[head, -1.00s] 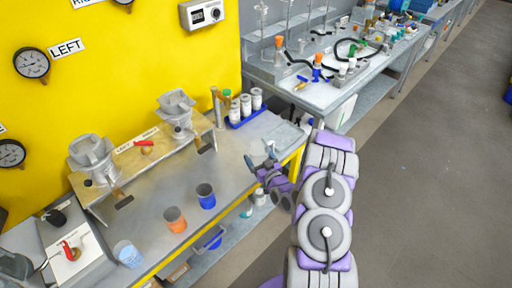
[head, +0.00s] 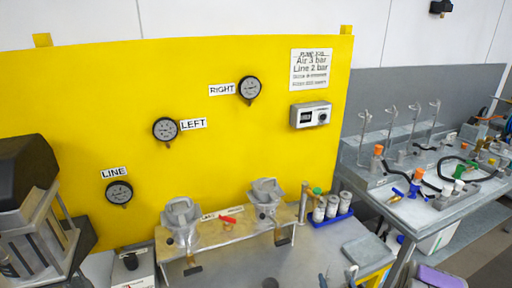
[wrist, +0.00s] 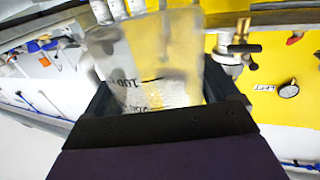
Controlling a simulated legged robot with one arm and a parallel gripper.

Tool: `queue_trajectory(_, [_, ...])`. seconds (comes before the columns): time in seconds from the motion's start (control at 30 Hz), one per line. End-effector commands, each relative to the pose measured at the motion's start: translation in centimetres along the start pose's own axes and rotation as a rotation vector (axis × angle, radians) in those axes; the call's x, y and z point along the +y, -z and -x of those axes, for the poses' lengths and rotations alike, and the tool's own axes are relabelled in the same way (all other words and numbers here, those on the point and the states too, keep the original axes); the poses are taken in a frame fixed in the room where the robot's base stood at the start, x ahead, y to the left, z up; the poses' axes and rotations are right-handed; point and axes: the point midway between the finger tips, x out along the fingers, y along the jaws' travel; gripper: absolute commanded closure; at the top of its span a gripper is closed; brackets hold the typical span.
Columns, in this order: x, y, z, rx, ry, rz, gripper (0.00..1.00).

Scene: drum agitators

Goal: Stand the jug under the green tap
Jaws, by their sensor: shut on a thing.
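A clear jug with printed marks such as 100 and 200 is held in my gripper (wrist: 158,100); the jug (wrist: 150,65) fills the middle of the wrist view. My gripper is shut on it. A green-topped fitting (head: 316,191) stands beside a metal post and white bottles. Another green valve handle (head: 459,171) is on the right bench. I cannot tell which is the named tap.
The yellow panel (head: 90,90) carries gauges behind the bench. White bottles sit in a blue tray (head: 331,219). A grey flat slab (head: 367,249) lies at the bench's right end. The right bench (head: 440,200) is crowded.

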Motion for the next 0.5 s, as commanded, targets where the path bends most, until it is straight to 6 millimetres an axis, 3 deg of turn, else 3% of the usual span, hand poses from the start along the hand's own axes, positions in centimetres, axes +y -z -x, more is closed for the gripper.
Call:
queue_trajectory(0.2, [-0.3,5.1,-6.2,0.010,-0.002,0.003,0.43])
queue_trajectory(0.5, [-2.2,13.7,-12.7,0.012,-0.042,0.000,0.43])
